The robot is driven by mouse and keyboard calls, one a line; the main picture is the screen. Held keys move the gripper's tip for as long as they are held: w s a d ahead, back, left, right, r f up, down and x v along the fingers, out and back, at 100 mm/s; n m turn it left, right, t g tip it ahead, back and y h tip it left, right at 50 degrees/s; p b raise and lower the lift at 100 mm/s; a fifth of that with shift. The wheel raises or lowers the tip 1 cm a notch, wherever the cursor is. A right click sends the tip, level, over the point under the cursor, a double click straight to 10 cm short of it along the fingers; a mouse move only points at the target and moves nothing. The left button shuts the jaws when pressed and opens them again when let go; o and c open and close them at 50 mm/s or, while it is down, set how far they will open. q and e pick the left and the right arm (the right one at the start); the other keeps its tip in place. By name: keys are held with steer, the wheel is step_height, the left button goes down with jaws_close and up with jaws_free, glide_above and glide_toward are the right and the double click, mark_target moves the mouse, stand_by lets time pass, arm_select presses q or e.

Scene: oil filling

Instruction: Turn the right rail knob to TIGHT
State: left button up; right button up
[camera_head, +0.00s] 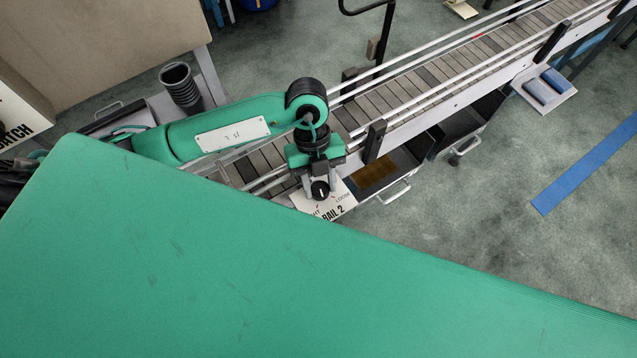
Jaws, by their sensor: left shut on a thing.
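The rail knob (320,189) is a small black round knob with a white pointer mark. It sits by a white label plate (338,203) that reads "RAIL 2", with "LOOSE" at its upper right and a partly hidden word ending in "HT" at its lower left. My left gripper (316,180) comes from the left on a green arm, points down and is shut on the knob. The pointer stands close to upright in the picture; its exact setting I cannot tell. My right gripper is not in view.
A conveyor (410,88) with guide rails and black posts (374,141) runs from lower left to upper right. Open drawers (390,170) lie below it. My large green body panel covers the foreground. Grey floor (480,220) with a blue stripe (590,165) is free at right.

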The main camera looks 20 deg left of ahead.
arm_select(q)
steer(key=m+y+b, duration=0.1)
steer(key=m+b, duration=0.1)
steer(key=m, duration=0.1)
steer(key=shift+w+d+f, duration=0.1)
steer(key=shift+f, duration=0.05)
steer(key=shift+m+g+y+b, duration=0.3)
steer(key=shift+m+y+b, duration=0.3)
steer(key=shift+m+b, duration=0.7)
steer(key=shift+d, duration=0.1)
steer(key=o, duration=1)
steer(key=shift+r, duration=0.2)
steer(key=shift+b+v, duration=1.55)
steer(key=shift+v, duration=5.25)
